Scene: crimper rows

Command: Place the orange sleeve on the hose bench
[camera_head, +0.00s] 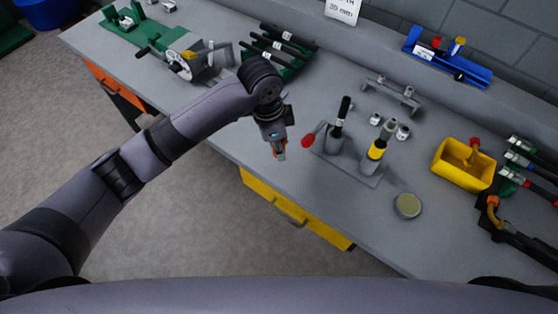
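My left gripper (279,151) hangs over the front part of the grey hose bench (240,140), fingers pointing down. A small orange piece, which looks like the orange sleeve (276,150), shows between its fingertips, and the gripper looks shut on it. The fingers hide part of the sleeve. It appears to be above the bench top, but I cannot tell the exact gap. My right gripper is not in view.
A yellow bin (450,178) and hoses (525,185) lie farther right. Green holders (280,62) stand behind. The front edge is close.

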